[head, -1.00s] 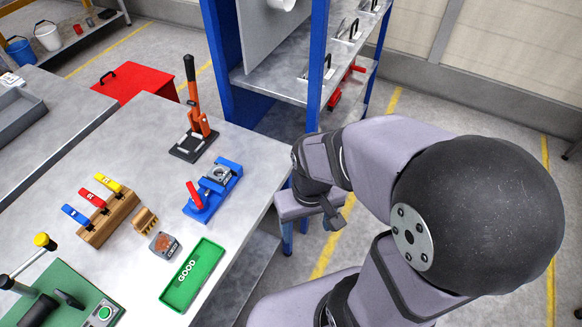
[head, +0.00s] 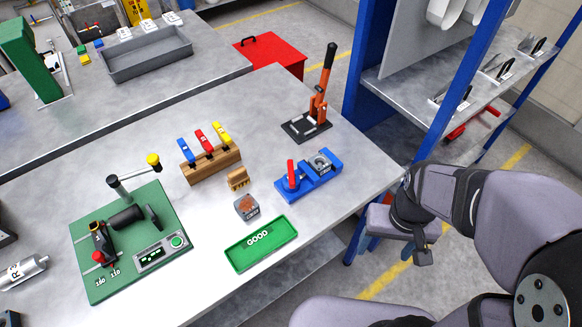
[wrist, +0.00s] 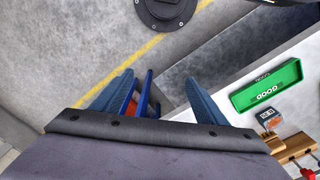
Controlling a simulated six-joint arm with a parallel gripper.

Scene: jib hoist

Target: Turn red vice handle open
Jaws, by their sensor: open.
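The vice (head: 322,184) is a blue block on the grey bench near its right edge, with a grey metal piece between its jaws. Its red handle (head: 292,174) stands upright at the vice's left end. My gripper (head: 423,257) is beyond the bench's right edge, to the right of and apart from the vice. In the wrist view, my gripper (wrist: 155,88) has its blue fingers spread with nothing held between them; floor and a blue frame show behind. The vice cannot be made out in the wrist view.
A green GOOD tray (head: 262,243), a rusty block (head: 247,207) and a brush (head: 238,179) lie left of the vice. A wooden rack (head: 211,165) holds coloured handles. An orange-handled press (head: 318,112) stands behind the vice. A blue-post shelf (head: 430,100) rises at right.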

